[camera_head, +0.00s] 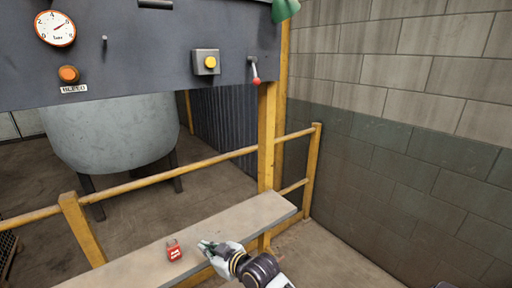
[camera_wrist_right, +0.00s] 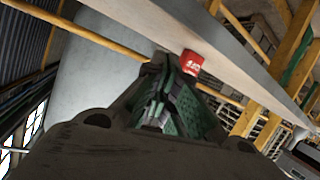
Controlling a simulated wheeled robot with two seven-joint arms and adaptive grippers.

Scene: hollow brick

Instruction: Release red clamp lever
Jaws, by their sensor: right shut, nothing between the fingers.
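A lever with a red knob (camera_head: 256,81) hangs from the right end of the dark control panel, pointing down. It is well above and away from my right gripper (camera_head: 204,246). That gripper is low over the pale ledge, shut and empty, with green finger pads. It also fills the middle of the right wrist view (camera_wrist_right: 170,75). A small red block with white lettering (camera_head: 174,251) sits on the ledge just left of the fingertips, with a small gap in the head view. The block also shows in the right wrist view (camera_wrist_right: 192,63). My left gripper is not in view.
The dark panel (camera_head: 150,60) carries a gauge (camera_head: 55,28), an orange button (camera_head: 68,74) and a yellow button on a grey box (camera_head: 206,62). A yellow railing (camera_head: 220,156) and post run behind the ledge (camera_head: 245,218). A block wall (camera_head: 410,120) stands on the right.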

